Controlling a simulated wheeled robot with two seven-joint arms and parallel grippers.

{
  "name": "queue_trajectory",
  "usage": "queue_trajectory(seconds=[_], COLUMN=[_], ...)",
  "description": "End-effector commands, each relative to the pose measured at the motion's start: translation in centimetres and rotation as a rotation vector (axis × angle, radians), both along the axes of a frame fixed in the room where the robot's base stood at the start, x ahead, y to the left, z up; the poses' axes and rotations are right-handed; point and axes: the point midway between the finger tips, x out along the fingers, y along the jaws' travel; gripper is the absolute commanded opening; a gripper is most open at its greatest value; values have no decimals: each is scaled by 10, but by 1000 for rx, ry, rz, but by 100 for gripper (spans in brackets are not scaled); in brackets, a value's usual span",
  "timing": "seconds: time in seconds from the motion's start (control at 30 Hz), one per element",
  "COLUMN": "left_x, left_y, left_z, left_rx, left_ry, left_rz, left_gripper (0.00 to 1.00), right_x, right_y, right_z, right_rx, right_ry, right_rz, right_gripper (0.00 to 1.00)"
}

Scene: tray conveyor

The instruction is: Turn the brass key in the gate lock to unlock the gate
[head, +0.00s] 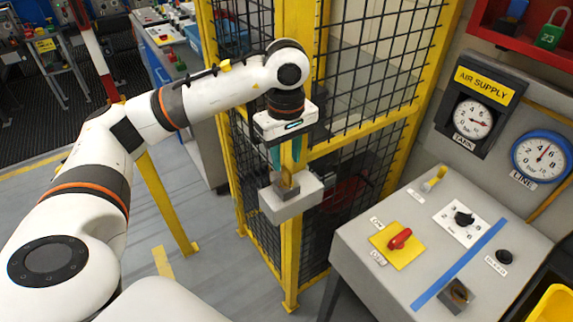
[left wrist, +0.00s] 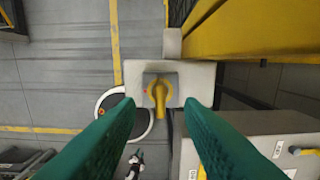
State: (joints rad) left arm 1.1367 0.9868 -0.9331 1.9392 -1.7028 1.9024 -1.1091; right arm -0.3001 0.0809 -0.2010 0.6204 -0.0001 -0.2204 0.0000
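The brass key (left wrist: 158,100) sits in the grey gate lock (left wrist: 202,76), between my left fingertips and apart from both in the left wrist view. Its long side runs up and down in that picture. A small red mark shows left of it on the lock face. In the head view the lock box (head: 290,206) is on the yellow gate post, with the key (head: 289,188) on top. My left gripper (head: 287,160) points down just above it, its green fingers open. It also shows in the left wrist view (left wrist: 158,106). My right gripper is out of view.
The yellow-framed mesh gate (head: 365,75) stands behind and beside the lock. A grey control console (head: 350,235) with a red switch (head: 400,238) stands at the right, under the pressure gauges (head: 473,118). The floor left of the post is mostly clear.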

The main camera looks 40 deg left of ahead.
Motion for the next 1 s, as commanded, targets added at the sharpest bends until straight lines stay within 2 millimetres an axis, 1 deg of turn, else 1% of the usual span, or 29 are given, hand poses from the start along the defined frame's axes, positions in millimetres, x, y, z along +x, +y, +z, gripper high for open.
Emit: queue_trajectory(seconds=[0.03, 0.1, 0.2, 0.3, 0.43, 0.67, 0.7, 0.77, 0.8, 0.9, 1.0], left_x=[-1, -1, 0, 0, 0, 0, 0, 0, 0, 0, 0], left_y=[0, 0, 0, 0, 0, 0, 0, 0, 0, 0, 0], left_z=[-8, -19, -32, -40, -46, -46, -46, -46, -46, -46, -46], left_rx=[0, 0, -1, -1, -1, -1, -1, -1, -2, -2, -2], left_ry=[5, 4, 4, 0, 1, 0, 0, -1, 0, 0, 0], left_rz=[0, 1, 1, 1, 0, 1, 1, 1, 1, 1, 1], left_gripper=[35, 35, 35, 35, 35, 35, 31, 21, 15, 0, 0], right_x=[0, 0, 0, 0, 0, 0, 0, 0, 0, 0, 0], right_y=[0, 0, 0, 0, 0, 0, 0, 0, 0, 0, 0], right_z=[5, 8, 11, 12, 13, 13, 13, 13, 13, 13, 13], right_rx=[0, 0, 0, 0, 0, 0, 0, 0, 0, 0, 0], right_ry=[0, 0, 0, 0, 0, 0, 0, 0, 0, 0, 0], right_rz=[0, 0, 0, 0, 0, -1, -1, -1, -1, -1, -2], right_gripper=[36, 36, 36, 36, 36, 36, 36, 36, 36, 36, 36])
